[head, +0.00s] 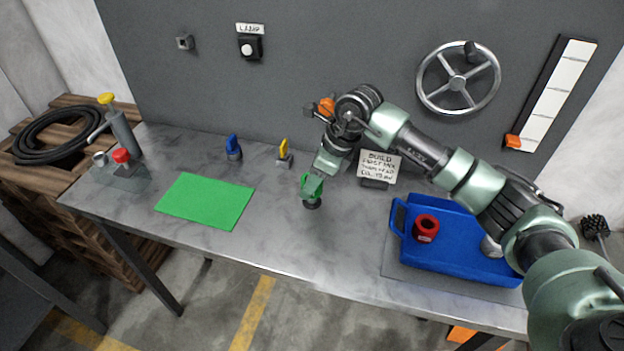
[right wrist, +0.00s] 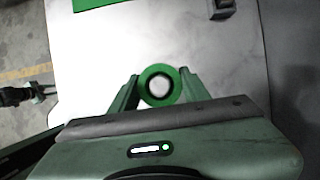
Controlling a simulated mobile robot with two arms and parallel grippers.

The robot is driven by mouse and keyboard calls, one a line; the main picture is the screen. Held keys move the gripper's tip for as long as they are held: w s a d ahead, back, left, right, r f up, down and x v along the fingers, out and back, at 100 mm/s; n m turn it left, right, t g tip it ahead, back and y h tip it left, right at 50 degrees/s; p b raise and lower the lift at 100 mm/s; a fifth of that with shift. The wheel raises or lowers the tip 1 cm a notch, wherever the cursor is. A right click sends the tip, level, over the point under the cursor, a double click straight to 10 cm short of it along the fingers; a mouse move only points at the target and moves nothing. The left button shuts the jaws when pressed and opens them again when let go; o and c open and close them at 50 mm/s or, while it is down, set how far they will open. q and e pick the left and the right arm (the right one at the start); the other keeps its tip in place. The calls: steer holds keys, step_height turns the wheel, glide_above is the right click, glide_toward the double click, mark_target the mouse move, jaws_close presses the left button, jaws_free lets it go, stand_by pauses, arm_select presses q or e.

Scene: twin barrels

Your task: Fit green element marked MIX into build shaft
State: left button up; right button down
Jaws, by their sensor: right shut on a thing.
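My right gripper (head: 314,178) reaches down over the middle of the table and is shut on a green element (head: 312,188). In the right wrist view the element shows as a green ring (right wrist: 143,86) between the two fingers of my right gripper (right wrist: 160,84), with a pale round centre. I cannot tell whether that centre is a shaft end or the table seen through. A dark round base (head: 312,204) shows directly below the green element. The gripper and element hide any shaft there, and no MIX marking is readable.
A blue tray (head: 455,262) at right holds a red element (head: 426,228) and a grey piece (head: 491,246). A blue-topped piece (head: 233,147) and a yellow-topped piece (head: 284,153) stand behind. A green mat (head: 205,200) lies empty at left. A written sign (head: 379,166) stands near my arm.

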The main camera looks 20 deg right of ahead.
steer(key=shift+f+b, duration=1.45)
steer(key=shift+f, duration=0.35)
steer(key=c, duration=0.7)
jaws_free()
steer(key=shift+r, duration=0.1)
steer(key=shift+c, duration=0.2)
steer(key=shift+o, duration=0.6)
steer(key=b+v, duration=0.1)
steer(key=v, duration=0.6)
steer(key=shift+r, duration=0.35)
steer(key=shift+s+d, duration=0.15)
